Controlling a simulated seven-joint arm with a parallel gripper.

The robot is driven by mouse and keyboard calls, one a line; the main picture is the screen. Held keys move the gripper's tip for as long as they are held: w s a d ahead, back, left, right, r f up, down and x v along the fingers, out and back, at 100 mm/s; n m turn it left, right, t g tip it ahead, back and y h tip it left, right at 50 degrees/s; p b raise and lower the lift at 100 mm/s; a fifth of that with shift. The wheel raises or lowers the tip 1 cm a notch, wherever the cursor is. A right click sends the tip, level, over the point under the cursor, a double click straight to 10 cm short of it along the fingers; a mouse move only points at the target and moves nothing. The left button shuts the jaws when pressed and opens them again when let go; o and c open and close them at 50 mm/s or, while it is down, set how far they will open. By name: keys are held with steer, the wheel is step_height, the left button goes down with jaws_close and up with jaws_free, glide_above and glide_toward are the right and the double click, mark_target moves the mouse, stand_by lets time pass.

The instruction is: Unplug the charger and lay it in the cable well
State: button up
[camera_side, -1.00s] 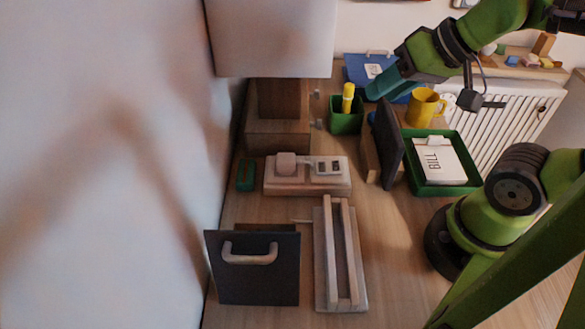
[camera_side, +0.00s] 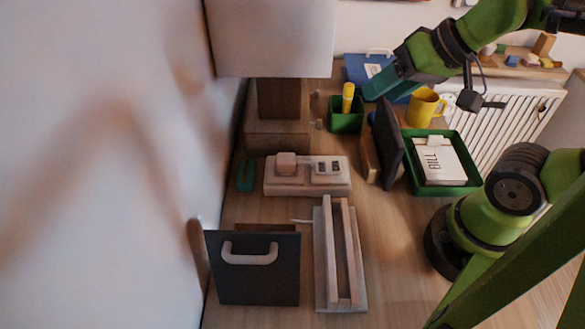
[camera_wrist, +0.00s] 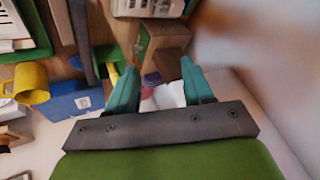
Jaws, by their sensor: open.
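In the side view a pale pinkish plug block, which looks like the charger (camera_side: 286,163), sits on the left part of a pale socket block (camera_side: 307,188). Dark sockets show on the block's right part. A long pale slotted frame (camera_side: 322,275) lies in front of the block; I cannot tell for sure whether it is the cable well. My gripper (camera_wrist: 159,76) is open and empty, its teal fingers spread in the wrist view. In the side view it is held high at the back right, well away from the charger. The socket block shows partly at the wrist view's top edge (camera_wrist: 147,8).
A dark panel with a pale handle (camera_side: 258,285) stands at front left. A green piece (camera_side: 245,176) is left of the socket block. A lamp (camera_side: 275,40), green cup with yellow marker (camera_side: 346,122), yellow mug (camera_side: 423,107), dark upright screen (camera_side: 388,142) and green bill tray (camera_side: 458,189) stand around.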

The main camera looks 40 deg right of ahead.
steer(key=shift+o, duration=1.1)
steer(key=shift+a+f+g, duration=0.2)
steer(key=shift+f+g, duration=0.1)
steer(key=shift+f, duration=0.05)
steer(key=shift+o, duration=0.3)
steer(key=w+a+f+n+g, duration=0.4)
steer(key=w+f, duration=0.1)
steer(key=w, duration=0.2)
steer(key=shift+w+a+n, duration=0.15)
steer(key=shift+a+n, duration=0.15)
steer(key=shift+a, duration=0.05)
steer(key=n+g+h, duration=0.1)
steer(key=n+g, duration=0.1)
steer(key=n, duration=0.3)
glide_toward(286, 157)
steer(key=shift+s+a+f, duration=0.25)
steer(key=shift+s+f, duration=0.2)
steer(key=shift+s, duration=0.35)
steer(key=shift+w+a+f+n+g+h, duration=0.15)
steer(key=shift+w+n+h, duration=0.1)
steer(key=shift+w+n, duration=0.35)
steer(key=shift+w+a+f+n+g+h, duration=0.15)
steer(key=shift+w+n+h, duration=0.1)
steer(key=shift+w+n, duration=0.3)
steer(key=shift+r+n, duration=0.35)
steer(key=shift+s, duration=0.1)
steer(key=shift+f, duration=0.1)
steer(key=shift+f, duration=4.45)
